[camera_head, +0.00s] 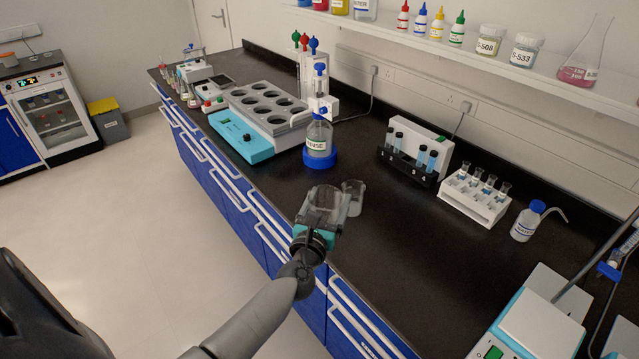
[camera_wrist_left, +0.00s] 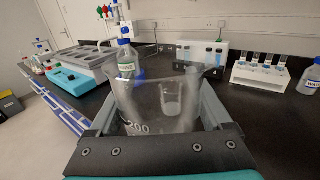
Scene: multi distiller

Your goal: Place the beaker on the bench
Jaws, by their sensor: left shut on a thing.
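A clear glass beaker (camera_head: 325,200) is held in my left gripper (camera_head: 320,212) over the front part of the black bench (camera_head: 400,270). In the left wrist view the same beaker (camera_wrist_left: 155,100) stands upright between the two fingers, with a printed mark low on its wall. I cannot tell how far its base is from the bench top. A second, smaller clear beaker (camera_head: 353,196) stands on the bench just behind it; it also shows through the held glass in the left wrist view (camera_wrist_left: 171,97). My right gripper is in neither view.
A blue-capped bottle (camera_head: 319,135) on a blue base stands behind. A turquoise multi-well unit (camera_head: 265,115) is at back left. A tube rack (camera_head: 410,160), white vial rack (camera_head: 475,195) and wash bottle (camera_head: 528,222) line the wall. Bench right of the beakers is clear.

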